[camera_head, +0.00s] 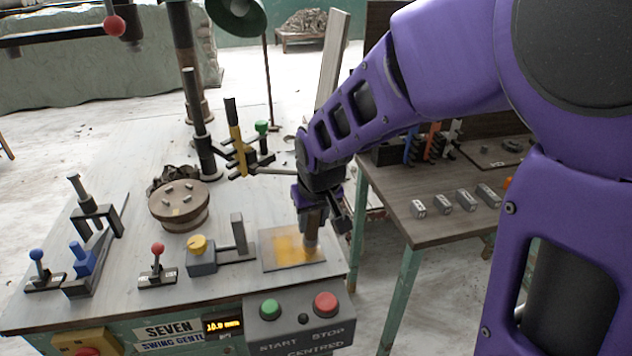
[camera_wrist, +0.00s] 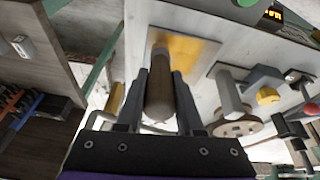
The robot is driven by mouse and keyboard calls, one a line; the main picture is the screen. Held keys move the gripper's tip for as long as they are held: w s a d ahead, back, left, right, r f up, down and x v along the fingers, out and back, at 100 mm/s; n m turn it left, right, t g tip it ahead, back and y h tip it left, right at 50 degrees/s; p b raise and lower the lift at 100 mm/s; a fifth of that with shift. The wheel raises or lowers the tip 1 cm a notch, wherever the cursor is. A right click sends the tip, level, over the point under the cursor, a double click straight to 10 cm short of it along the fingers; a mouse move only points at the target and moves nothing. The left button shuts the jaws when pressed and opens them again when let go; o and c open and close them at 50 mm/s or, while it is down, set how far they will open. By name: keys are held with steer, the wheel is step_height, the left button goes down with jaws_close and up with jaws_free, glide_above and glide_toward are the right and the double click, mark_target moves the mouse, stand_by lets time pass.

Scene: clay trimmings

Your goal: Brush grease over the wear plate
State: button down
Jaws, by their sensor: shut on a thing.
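The wear plate (camera_head: 271,263) is a flat square at the front right of the workbench top, and it also shows at the top of the wrist view (camera_wrist: 140,12). A yellow-orange grease patch (camera_head: 288,248) covers much of its middle, with paler margins. My gripper (camera_head: 316,200) is over the plate's right part, shut on a brush. The brush (camera_wrist: 160,85) has a thick round brown handle between the two fingers. It looks roughly upright, its lower end (camera_head: 311,236) at the plate. The bristles are hidden, so contact cannot be told for certain.
Left of the plate stand a grey block with a yellow knob (camera_head: 199,246), a red-knobbed lever (camera_head: 157,262) and a round wooden disc (camera_head: 180,206). A START/STOP box (camera_head: 298,318) is on the front edge. A side table (camera_head: 425,225) with small metal blocks stands right.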

steer(key=w+a+p, duration=0.1)
steer(key=w+a, duration=0.1)
steer(key=w, duration=0.5)
steer(key=shift+w, duration=0.3)
stand_by(0.4)
step_height(320, 180, up, 6)
steer(key=p, duration=0.4)
stand_by(0.3)
step_height(320, 180, up, 3)
steer(key=p, duration=0.2)
steer(key=shift+p, duration=0.3)
steer(key=shift+w, duration=0.1)
stand_by(0.6)
